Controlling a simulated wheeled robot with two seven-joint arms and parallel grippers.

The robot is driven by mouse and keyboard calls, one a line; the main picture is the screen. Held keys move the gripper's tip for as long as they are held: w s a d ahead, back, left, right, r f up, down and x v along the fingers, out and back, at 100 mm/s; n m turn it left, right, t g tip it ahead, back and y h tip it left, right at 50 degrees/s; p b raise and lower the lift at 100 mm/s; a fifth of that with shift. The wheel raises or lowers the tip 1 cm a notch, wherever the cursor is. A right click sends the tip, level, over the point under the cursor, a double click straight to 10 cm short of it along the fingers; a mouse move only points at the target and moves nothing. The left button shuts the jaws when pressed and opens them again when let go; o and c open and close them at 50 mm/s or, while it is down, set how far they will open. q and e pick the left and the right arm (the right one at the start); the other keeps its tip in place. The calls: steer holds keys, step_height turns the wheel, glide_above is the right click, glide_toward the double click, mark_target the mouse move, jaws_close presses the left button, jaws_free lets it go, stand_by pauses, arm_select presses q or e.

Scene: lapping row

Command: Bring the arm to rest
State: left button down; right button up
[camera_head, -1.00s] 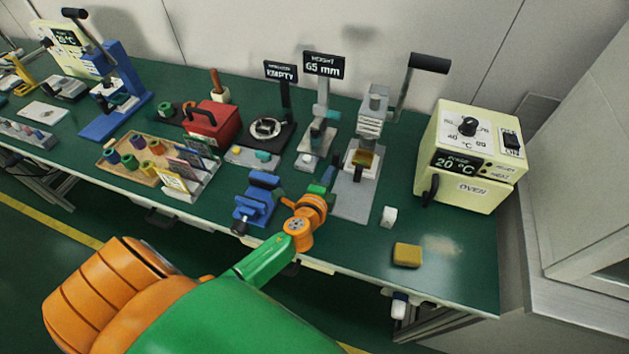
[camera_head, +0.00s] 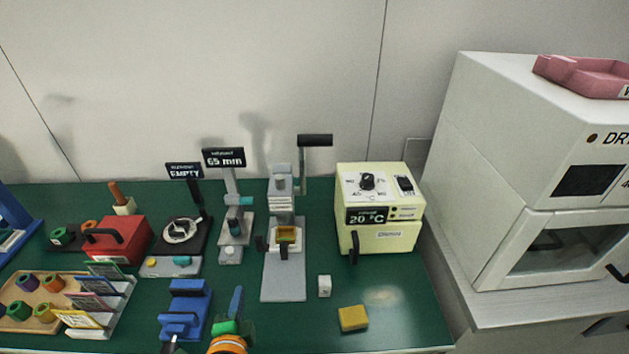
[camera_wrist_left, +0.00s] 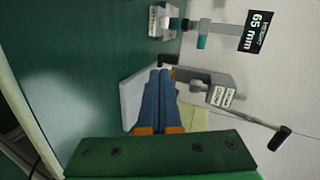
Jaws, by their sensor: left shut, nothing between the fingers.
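My left arm enters at the bottom of the head view, with an orange and green wrist low in the picture. Its gripper (camera_head: 237,295) has blue fingers and is over the front part of the green bench, right of a blue vise (camera_head: 186,309). In the left wrist view the two blue fingers (camera_wrist_left: 160,75) lie together with nothing between them. Beyond them is the grey lever press (camera_wrist_left: 215,88), which also shows in the head view (camera_head: 283,264). My right gripper is in neither view.
Right of the press are a white cube (camera_head: 324,286), a yellow block (camera_head: 353,318) and a cream oven (camera_head: 380,215). A height gauge (camera_head: 234,224), a red box (camera_head: 118,240) and a wooden tray with coloured rings (camera_head: 40,284) stand left. A white dryer (camera_head: 535,170) stands right.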

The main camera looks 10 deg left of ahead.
arm_select(q)
steer(key=s+n+g, duration=0.1)
steer(key=s+a+f+n+g, duration=0.1)
steer(key=n, duration=0.1)
steer(key=shift+s+a+n+y, duration=0.15)
steer(key=shift+a+n+y, duration=0.05)
steer(key=shift+n+y, duration=0.1)
steer(key=s+n+g, duration=0.1)
steer(key=s+f+n+g, duration=0.1)
steer(key=s+n, duration=0.1)
steer(key=s+d+f+n+g+h, duration=0.1)
steer(key=s, duration=0.1)
steer(key=shift+s+d+f+n+g, duration=0.1)
steer(key=shift+n+g, duration=0.2)
steer(key=shift+g, duration=0.1)
steer(key=s+d+n+g+h, duration=0.3)
steer(key=s+d+g+h, duration=0.1)
steer(key=s+d, duration=0.25)
steer(key=s+f+g, duration=0.1)
steer(key=s+f, duration=0.1)
steer(key=f, duration=0.7)
steer(key=s+f, duration=0.2)
steer(key=f, duration=0.8)
steer(key=s+a+f+g, duration=0.1)
steer(key=s+a+f, duration=0.1)
steer(key=s+f, duration=0.6)
steer(key=s, duration=0.3)
steer(key=shift+a+f+m, duration=0.25)
steer(key=shift+f+m, duration=0.1)
steer(key=shift+m, duration=0.05)
